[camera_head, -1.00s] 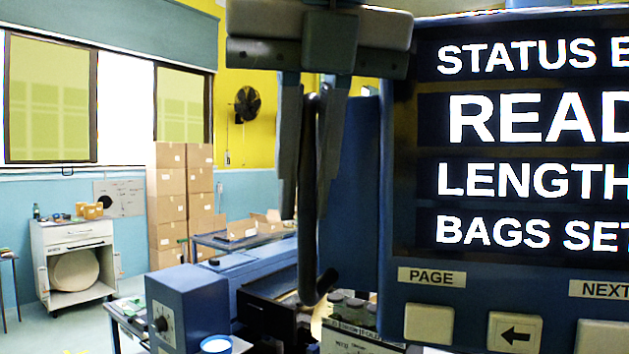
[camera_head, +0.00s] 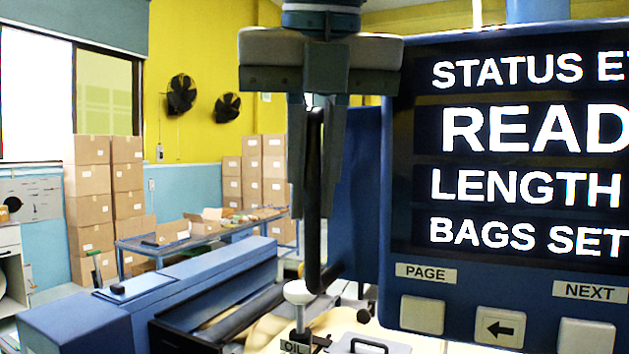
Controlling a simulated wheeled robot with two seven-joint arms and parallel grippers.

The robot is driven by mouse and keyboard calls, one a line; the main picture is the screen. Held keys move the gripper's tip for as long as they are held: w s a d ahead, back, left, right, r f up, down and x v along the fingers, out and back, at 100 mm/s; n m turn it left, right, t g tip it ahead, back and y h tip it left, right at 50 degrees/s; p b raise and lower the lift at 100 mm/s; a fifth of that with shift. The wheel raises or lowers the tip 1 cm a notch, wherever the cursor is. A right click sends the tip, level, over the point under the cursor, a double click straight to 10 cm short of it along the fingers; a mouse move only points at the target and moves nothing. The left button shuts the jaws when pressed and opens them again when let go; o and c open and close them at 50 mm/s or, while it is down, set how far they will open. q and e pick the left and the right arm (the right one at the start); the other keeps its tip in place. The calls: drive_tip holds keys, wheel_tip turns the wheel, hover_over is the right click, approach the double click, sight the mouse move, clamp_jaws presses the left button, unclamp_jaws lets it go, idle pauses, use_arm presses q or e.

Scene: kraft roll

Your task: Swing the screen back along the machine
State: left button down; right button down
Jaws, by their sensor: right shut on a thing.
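The screen (camera_head: 400,200) is a blue-framed panel with a dark display, close up at the right of the head view. Its right part runs out of the picture. It shows white text such as "STATUS", "READ" and "LENGTH", with buttons below. A dark upright handle (camera_head: 312,240) stands at its left side. My right gripper (camera_head: 318,200) comes down from the top with its fingers on either side of the handle, shut on it. The machine (camera_head: 200,290) is a long blue body below and to the left. My left gripper is not in view.
A blue table (camera_head: 200,240) with open boxes stands behind the machine. Stacked cartons (camera_head: 90,200) stand by the wall at the left, with more cartons (camera_head: 262,170) further back.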

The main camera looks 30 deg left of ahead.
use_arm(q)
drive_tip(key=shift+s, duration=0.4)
use_arm(e)
drive_tip(key=shift+w+r, duration=0.35)
drive_tip(key=shift+w, duration=0.05)
drive_tip(key=c, duration=2.2)
unclamp_jaws()
drive_tip(key=o, duration=0.4)
drive_tip(key=shift+w+a, duration=0.1)
drive_tip(key=shift+w, duration=0.1)
drive_tip(key=shift+o, duration=0.2)
drive_tip(key=shift+f, duration=0.15)
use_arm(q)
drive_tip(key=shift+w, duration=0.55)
use_arm(e)
drive_tip(key=shift+f, duration=0.1)
drive_tip(key=shift+s, duration=0.1)
